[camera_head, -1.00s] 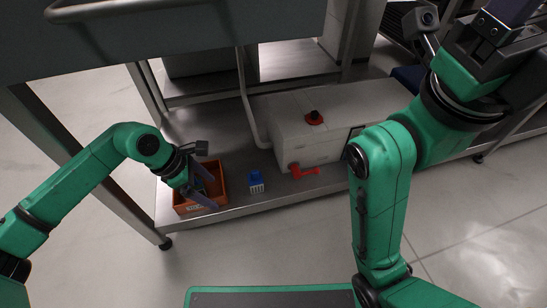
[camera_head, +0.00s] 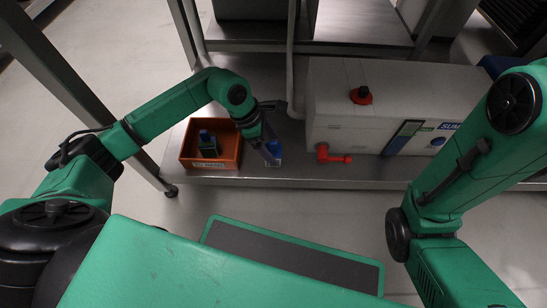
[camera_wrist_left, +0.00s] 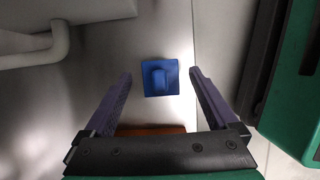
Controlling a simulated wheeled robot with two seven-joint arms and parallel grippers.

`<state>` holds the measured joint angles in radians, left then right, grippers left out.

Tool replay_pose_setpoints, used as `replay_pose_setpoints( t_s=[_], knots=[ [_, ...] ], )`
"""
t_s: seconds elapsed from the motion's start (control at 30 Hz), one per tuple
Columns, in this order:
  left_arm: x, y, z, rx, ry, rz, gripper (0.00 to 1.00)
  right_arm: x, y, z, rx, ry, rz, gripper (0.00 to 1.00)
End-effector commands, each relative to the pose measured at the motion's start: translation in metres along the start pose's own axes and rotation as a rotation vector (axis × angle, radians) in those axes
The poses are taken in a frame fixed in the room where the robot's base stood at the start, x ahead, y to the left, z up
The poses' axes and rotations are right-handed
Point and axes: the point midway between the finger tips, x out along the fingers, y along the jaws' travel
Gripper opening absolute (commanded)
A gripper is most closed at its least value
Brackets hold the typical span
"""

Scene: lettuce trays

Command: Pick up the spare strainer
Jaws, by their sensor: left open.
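The spare strainer looks to be a small blue piece (camera_head: 274,148) with a paler lower front. It stands on the grey metal shelf just right of the orange bin, and my left gripper (camera_head: 270,140) partly covers it in the head view. In the left wrist view the blue strainer (camera_wrist_left: 160,77) shows as a square with a raised block on top, between and beyond the two fingers. My left gripper is open, with a finger on either side of the strainer in that picture and nothing held. My right gripper is out of view; only green links of that arm show.
The orange bin (camera_head: 187,160) on the shelf holds a dark item with a blue top (camera_head: 207,141). A white box (camera_head: 340,103) with a red cap and a red tap (camera_head: 331,155) stands to the right. A grey pipe (camera_head: 291,70) runs down behind the strainer.

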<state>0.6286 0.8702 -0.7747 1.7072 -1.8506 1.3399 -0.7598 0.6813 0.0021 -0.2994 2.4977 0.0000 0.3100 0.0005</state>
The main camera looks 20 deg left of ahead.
Motion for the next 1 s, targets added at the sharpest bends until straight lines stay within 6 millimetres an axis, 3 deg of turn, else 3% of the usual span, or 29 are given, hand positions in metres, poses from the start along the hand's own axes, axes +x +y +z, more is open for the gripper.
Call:
replay_pose_setpoints(
  t_s=[0.03,0.17,0.4,0.63,1.0],
  knots=[
    [0.018,-0.001,-0.002,0.001,-0.003,-0.001,0.93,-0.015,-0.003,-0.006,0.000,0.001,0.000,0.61],
    [0.041,-0.001,-0.001,0.001,-0.002,0.000,0.93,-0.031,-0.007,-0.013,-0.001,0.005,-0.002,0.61],
    [0.040,-0.001,0.001,0.001,0.000,0.001,0.93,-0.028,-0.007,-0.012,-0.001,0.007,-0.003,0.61],
    [0.040,-0.001,0.001,0.001,0.000,0.000,0.05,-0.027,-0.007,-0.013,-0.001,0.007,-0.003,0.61],
    [0.030,-0.001,0.005,0.002,0.000,0.001,0.01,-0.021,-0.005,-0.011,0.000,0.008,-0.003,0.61]
  ],
)
